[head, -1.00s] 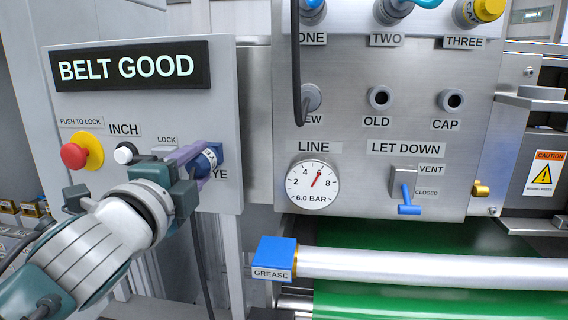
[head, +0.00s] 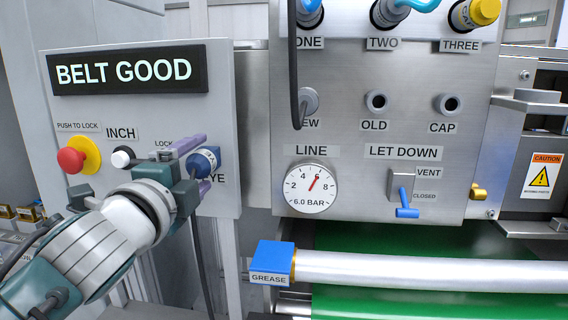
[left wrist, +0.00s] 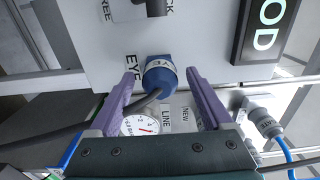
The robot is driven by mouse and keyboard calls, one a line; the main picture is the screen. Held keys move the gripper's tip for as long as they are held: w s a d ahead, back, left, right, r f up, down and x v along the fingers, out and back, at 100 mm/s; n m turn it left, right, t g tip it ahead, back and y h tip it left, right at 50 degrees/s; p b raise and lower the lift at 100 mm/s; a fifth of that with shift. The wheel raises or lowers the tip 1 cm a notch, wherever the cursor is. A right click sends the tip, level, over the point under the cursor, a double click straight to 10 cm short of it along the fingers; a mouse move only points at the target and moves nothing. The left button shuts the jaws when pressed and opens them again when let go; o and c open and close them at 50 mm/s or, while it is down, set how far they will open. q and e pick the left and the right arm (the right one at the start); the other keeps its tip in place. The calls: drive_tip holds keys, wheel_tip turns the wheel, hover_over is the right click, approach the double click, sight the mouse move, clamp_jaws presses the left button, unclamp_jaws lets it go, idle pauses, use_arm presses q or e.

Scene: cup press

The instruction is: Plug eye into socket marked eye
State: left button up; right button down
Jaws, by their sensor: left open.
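The blue eye plug (head: 203,162), with a white lettered band and a dark cable, sits at the socket marked EYE on the grey panel (head: 222,120). It appears seated against the panel in the left wrist view (left wrist: 160,76). The socket itself is hidden behind the plug. My left gripper (head: 197,166) is open, its purple fingers on either side of the plug. In the left wrist view, gaps show between the plug and both fingers (left wrist: 165,92). My right gripper is not in view.
The panel also carries a red push button (head: 72,160), an INCH button (head: 122,157) and a BELT GOOD display (head: 125,70). To the right are a pressure gauge (head: 311,189), a blue LET DOWN lever (head: 405,200) and a blue grease block (head: 271,258). A cable hangs below the plug.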

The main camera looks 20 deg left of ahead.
use_arm(q)
drive_tip(key=v, duration=1)
idle(0.6)
